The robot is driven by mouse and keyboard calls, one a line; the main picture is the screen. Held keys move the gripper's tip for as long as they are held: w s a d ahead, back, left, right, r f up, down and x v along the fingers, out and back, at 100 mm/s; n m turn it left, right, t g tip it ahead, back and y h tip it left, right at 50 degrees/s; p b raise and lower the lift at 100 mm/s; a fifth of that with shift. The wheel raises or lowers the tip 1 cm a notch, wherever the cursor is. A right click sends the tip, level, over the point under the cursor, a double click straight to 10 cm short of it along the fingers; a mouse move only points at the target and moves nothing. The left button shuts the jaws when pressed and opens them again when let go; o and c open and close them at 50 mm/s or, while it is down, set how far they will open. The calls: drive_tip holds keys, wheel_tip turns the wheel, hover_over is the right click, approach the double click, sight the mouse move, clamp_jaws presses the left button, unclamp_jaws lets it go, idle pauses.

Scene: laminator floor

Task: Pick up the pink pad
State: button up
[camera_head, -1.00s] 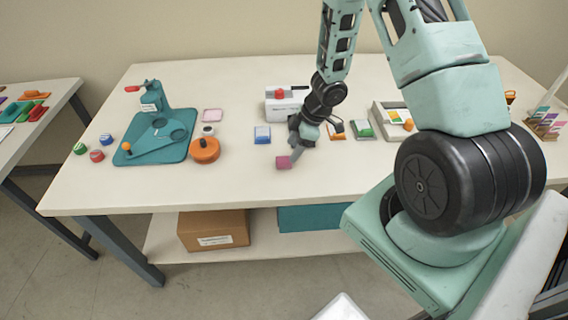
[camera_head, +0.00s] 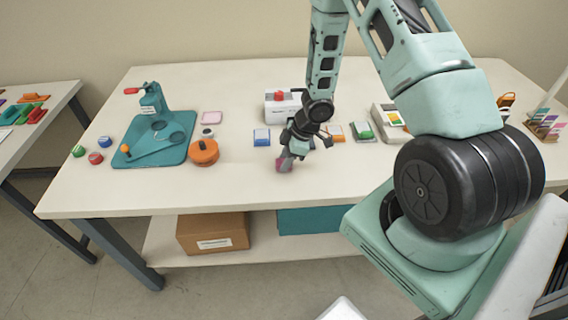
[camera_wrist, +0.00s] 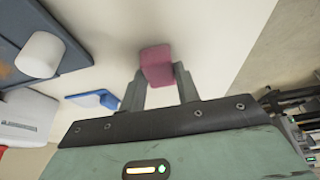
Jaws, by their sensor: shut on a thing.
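The pink pad (camera_wrist: 156,64) is a small dark-pink block. In the wrist view it sits between the two finger tips of my gripper (camera_wrist: 160,82), which is shut on it. In the head view the pad (camera_head: 281,165) shows just below and left of my gripper (camera_head: 286,158), over the front middle of the white table. Part of it is hidden by the fingers. I cannot tell whether it touches the tabletop.
A blue-and-white pad (camera_head: 262,137) lies left of my gripper. A white machine with a red knob (camera_head: 282,105) stands behind. An orange round container (camera_head: 203,152) and a teal press (camera_head: 155,140) stand further left. The table front is clear.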

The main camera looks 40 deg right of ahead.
wheel_tip(320, 180, up, 10)
drive_tip(key=p, duration=0.3)
drive_tip(key=o, duration=0.4)
drive_tip(key=shift+c, duration=1.6)
drive_tip(key=shift+w+r, duration=0.1)
